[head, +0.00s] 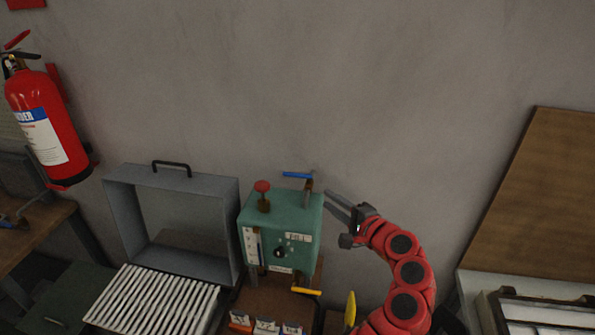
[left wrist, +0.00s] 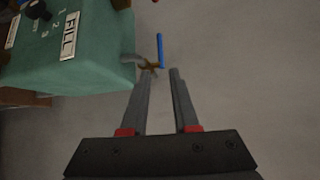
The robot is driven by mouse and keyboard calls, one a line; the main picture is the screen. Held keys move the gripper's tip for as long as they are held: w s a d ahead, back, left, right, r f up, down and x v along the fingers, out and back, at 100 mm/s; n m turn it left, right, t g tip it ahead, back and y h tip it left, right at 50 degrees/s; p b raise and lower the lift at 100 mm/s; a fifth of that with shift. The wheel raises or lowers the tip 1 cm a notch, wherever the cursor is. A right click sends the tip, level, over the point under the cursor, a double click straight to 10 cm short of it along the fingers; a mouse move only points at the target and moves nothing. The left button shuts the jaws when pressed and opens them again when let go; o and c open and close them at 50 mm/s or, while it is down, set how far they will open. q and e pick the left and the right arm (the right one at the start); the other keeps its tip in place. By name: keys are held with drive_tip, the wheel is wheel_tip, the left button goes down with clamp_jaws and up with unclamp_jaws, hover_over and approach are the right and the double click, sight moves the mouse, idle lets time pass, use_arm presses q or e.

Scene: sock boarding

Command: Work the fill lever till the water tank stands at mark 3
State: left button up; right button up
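The teal tank box (head: 283,232) stands near the middle of the head view, with a FILL label (head: 298,238) on its front. A narrow white gauge strip (head: 250,246) runs down its front left; its level is too small to read. A blue-handled lever (head: 298,175) on a brass fitting sits at the box's top right; it also shows in the left wrist view (left wrist: 160,50). My left gripper (head: 334,201) is right of the box, fingers pointing toward the lever. In the wrist view its fingers (left wrist: 160,73) are apart and empty, just short of the brass fitting. My right gripper is out of view.
A red knob (head: 262,187) tops the box and a yellow handle (head: 306,291) sticks out low at its right. A grey open-fronted case (head: 225,215) and a white slatted rack (head: 150,300) stand left. A fire extinguisher (head: 45,125) hangs far left.

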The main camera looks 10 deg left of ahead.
use_arm(q)
drive_tip(key=p, duration=0.4)
approach(295, 176)
drive_tip(key=x, duration=0.2)
drive_tip(key=shift+w+a+r, duration=0.15)
drive_tip(key=shift+w+a, duration=0.05)
drive_tip(key=shift+a, duration=0.2)
drive_tip(key=p+x, duration=0.1)
drive_tip(key=x, duration=0.6)
drive_tip(key=shift+w+a+f, duration=0.25)
drive_tip(key=shift+w+a, duration=0.05)
drive_tip(key=shift+w, duration=0.15)
clamp_jaws()
